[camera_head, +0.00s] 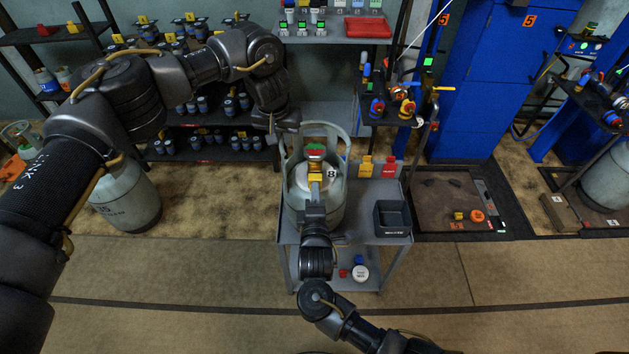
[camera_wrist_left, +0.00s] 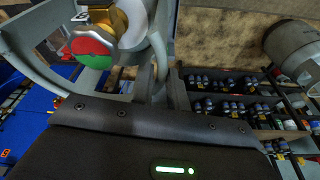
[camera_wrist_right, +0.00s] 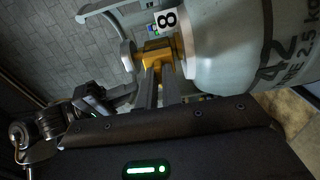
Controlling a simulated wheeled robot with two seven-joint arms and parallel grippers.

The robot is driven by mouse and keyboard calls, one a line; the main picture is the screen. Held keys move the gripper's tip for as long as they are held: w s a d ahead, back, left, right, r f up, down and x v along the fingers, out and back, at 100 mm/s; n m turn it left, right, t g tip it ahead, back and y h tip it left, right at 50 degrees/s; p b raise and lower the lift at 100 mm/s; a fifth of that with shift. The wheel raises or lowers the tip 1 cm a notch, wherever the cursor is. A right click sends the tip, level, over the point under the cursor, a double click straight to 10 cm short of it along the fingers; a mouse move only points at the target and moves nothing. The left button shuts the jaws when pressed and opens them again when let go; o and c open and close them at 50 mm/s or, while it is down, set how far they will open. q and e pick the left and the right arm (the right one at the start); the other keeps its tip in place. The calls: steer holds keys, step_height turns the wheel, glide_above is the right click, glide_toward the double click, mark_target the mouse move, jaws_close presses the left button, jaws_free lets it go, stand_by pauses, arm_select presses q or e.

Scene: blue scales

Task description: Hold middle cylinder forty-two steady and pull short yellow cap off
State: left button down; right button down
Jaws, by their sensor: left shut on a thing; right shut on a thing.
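The grey cylinder (camera_head: 334,205) stands upright on a small cart; its printed 42 shows in the right wrist view (camera_wrist_right: 285,58). Its valve has a red-and-green handwheel (camera_head: 315,149), also seen in the left wrist view (camera_wrist_left: 94,47). The short yellow cap (camera_wrist_right: 157,50) is on the valve's outlet side and shows below the handwheel in the head view (camera_head: 315,177). My right gripper (camera_wrist_right: 157,75) is shut on the cap. My left gripper (camera_head: 288,124) is shut on the cylinder's collar frame (camera_wrist_left: 160,50) at its upper left; the exact contact is partly hidden.
On the grey cart (camera_head: 292,258) beside the cylinder are a yellow piece (camera_head: 366,166), a red piece (camera_head: 389,168) and a dark open bin (camera_head: 392,218). Small parts lie on its lower shelf. A cluttered rack (camera_head: 215,150) stands behind left. The floor in front is clear.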

arm_select(q)
steer(key=shift+a, duration=0.1)
arm_select(e)
steer(key=shift+s, duration=0.2)
steer(key=shift+s, duration=1.15)
steer(key=shift+s, duration=0.2)
steer(key=shift+s, duration=2.9)
arm_select(q)
steer(key=c, duration=1.3)
jaws_free()
